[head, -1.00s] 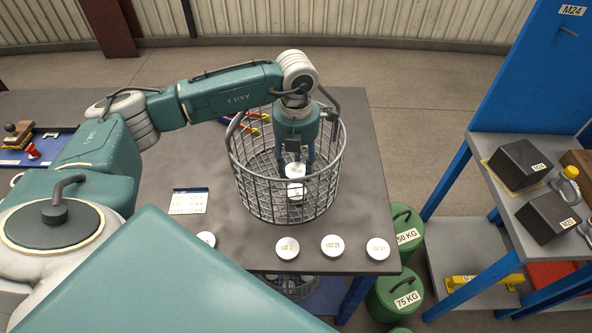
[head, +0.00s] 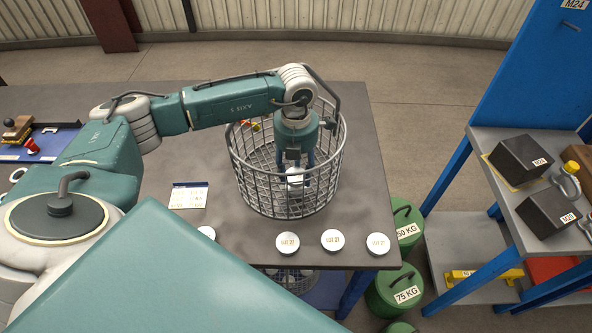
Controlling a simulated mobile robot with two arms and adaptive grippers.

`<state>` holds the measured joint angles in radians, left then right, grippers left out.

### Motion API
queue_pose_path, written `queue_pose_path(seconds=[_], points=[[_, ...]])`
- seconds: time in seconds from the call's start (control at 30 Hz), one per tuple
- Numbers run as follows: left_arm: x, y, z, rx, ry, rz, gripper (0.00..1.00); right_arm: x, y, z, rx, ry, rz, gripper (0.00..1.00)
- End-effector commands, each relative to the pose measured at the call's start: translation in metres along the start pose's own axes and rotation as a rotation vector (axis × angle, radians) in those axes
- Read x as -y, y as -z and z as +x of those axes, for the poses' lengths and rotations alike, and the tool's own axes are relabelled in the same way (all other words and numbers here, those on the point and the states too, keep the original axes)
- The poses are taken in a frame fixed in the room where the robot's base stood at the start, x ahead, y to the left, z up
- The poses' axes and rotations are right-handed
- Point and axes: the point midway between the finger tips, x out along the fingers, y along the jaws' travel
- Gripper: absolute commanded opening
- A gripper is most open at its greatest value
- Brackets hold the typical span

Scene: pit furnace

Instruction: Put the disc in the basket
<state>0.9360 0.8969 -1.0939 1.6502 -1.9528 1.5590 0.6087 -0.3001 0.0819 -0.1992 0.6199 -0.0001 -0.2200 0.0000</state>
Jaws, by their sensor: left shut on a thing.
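The wire basket (head: 239,180) stands upright on the dark table. My left gripper (head: 295,177) points down inside the basket, shut on a white disc (head: 295,174) low in it. Whether this disc touches the basket floor or another disc cannot be told. More white discs lie along the table's front edge: one partly hidden by my body (head: 207,232), one left of centre (head: 288,243), one in the middle (head: 332,240) and one near the corner (head: 377,244). My right gripper is not in view.
A white card (head: 189,195) lies left of the basket. A blue tray (head: 60,143) with stamps is at the far left. Green weights (head: 397,288) stand on the floor by the table's right end. A shelf with dark blocks (head: 518,160) is at the right.

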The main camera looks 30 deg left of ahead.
Motion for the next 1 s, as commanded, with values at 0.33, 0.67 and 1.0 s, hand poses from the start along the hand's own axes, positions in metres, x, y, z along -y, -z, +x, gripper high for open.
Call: queue_pose_path(seconds=[0.33, 0.67, 1.0], points=[[0.0, 0.0, -0.001, 0.001, 0.0, 0.0, 0.63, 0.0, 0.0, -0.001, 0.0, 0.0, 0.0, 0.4], [0.0, -0.002, -0.025, 0.007, 0.0, 0.001, 0.63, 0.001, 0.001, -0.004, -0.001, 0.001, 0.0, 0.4], [0.0, -0.002, -0.101, 0.007, 0.0, 0.001, 0.63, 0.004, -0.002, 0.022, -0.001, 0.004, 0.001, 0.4]])
